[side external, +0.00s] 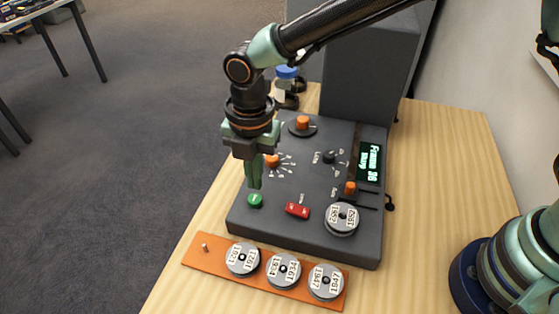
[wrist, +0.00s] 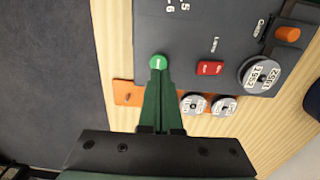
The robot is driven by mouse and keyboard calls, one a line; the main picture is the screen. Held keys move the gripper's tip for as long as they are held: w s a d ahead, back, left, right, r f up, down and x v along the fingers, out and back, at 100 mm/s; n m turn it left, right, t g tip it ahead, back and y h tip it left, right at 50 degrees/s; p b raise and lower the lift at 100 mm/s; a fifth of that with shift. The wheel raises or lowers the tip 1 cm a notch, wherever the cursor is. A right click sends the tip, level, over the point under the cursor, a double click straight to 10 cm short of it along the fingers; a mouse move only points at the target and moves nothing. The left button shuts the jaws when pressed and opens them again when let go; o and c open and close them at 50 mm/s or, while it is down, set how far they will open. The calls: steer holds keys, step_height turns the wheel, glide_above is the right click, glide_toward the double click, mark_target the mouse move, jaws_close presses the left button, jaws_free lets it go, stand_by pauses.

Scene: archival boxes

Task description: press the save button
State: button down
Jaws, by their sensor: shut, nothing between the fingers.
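A round green button (side external: 255,200) sits on the front left of the dark grey device. It also shows in the wrist view (wrist: 159,61), with a small white mark on top. A red rocker switch (side external: 297,210) lies to its right, also seen in the wrist view (wrist: 210,68). I cannot read a save label on either. My gripper (side external: 254,186) points down, shut and empty, with its green fingertips just over or at the green button. In the wrist view the fingertips (wrist: 159,75) end at the button's edge. Whether they touch it I cannot tell.
The device (side external: 310,240) carries orange knobs, a slider, a lit display (side external: 369,161) and a labelled reel (side external: 341,219). An orange board (side external: 214,257) with three labelled reels and a bare peg lies in front. Bare wooden table (side external: 440,200) lies to the right.

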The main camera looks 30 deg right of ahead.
mark_target(258, 199)
steer(key=shift+f, duration=1.7)
steer(key=shift+s+f, duration=0.1)
steer(key=shift+f, duration=1)
steer(key=shift+d, duration=0.1)
step_height(258, 199, up, 15)
steer(key=shift+w+a, duration=0.2)
steer(key=shift+w, duration=0.05)
